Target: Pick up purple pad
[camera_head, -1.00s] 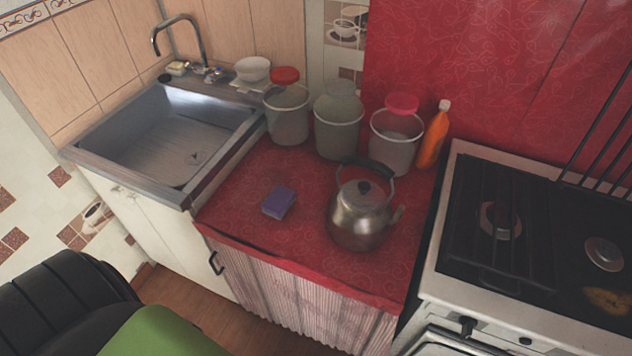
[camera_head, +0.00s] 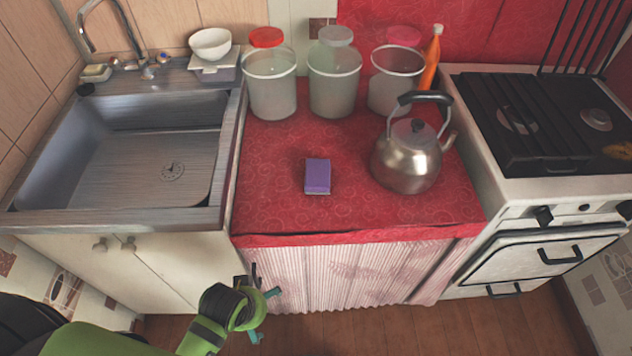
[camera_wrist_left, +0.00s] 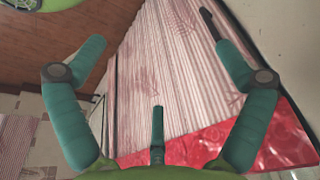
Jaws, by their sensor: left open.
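The purple pad (camera_head: 317,177) is a small sponge-like block with a pale lower layer. It lies flat on the red oilcloth counter (camera_head: 270,200), left of the kettle and apart from it. My left gripper (camera_head: 265,312) is below the counter's front edge, in front of the striped curtain, lower left of the pad. In the left wrist view the teal fingers of my left gripper (camera_wrist_left: 160,75) are spread with nothing between them. They face the striped curtain (camera_wrist_left: 170,60), and the pad does not show there. My right gripper is not in view.
A metal kettle (camera_head: 407,160) stands right of the pad. Three buckets, one being the left bucket (camera_head: 270,90), line the back beside an orange bottle (camera_head: 431,60). The sink (camera_head: 140,150) is left, the stove (camera_head: 540,120) right. The cloth around the pad is clear.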

